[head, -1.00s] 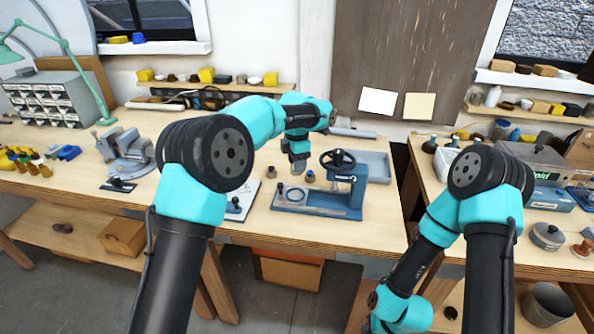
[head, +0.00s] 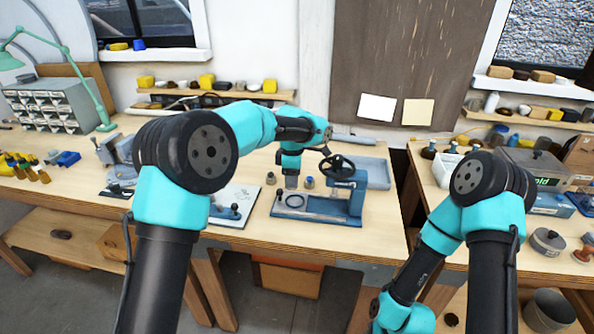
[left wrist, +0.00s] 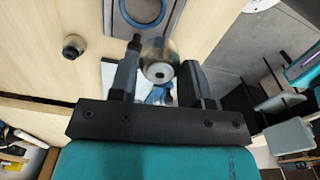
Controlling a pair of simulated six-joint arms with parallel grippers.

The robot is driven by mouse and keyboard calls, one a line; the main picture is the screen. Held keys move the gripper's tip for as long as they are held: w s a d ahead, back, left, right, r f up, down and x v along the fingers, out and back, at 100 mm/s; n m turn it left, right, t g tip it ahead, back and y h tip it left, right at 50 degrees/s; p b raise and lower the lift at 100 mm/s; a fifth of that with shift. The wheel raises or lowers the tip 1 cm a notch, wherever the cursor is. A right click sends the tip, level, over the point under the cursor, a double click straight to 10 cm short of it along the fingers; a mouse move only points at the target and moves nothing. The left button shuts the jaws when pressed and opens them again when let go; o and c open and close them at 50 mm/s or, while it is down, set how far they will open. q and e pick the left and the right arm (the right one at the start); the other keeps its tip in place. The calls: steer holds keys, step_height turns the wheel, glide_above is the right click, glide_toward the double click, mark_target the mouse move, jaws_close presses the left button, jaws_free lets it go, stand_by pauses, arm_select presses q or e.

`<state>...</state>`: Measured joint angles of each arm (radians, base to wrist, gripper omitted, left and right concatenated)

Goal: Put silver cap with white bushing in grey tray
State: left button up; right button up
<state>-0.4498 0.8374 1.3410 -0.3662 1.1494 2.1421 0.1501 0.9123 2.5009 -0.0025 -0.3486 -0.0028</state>
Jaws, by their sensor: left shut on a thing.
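My left gripper (head: 291,184) is low over the bench, just left of the blue press. In the left wrist view, its two dark fingers (left wrist: 158,78) are shut on a round silver cap (left wrist: 158,58) with a pale ring and dark hole at its centre. In the head view the cap is hidden or too small to make out at the fingertips. The grey tray (head: 377,172) lies on the bench behind and right of the press and looks empty. My right gripper is not in view; only its arm shows at the right.
The blue press (head: 345,190) with a black handwheel stands between my left gripper and the tray. Small round parts stand beside the gripper, one at left (head: 270,178) and one at right (head: 309,182). A white board (head: 236,203) lies to the left. A vise stands further left.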

arm_select(q)
steer(key=s+a+f+m, duration=0.1)
steer(key=s+f+m, duration=0.1)
steer(key=s+m, duration=0.1)
steer(key=s+a+f+m, duration=0.2)
steer(key=s+f+m, duration=0.1)
steer(key=m, duration=0.2)
steer(key=s+a+f+m, duration=0.2)
steer(key=s+m, duration=0.1)
steer(key=m, duration=0.1)
steer(key=shift+s+a+f+m, duration=0.15)
steer(key=shift+f+m, duration=0.1)
steer(key=shift+m, duration=0.15)
steer(key=shift+s+a+f+m, duration=0.25)
steer(key=shift+s+m, duration=0.1)
steer(key=shift+m, duration=0.25)
steer(key=shift+d, duration=0.1)
steer(key=shift+d, duration=0.1)
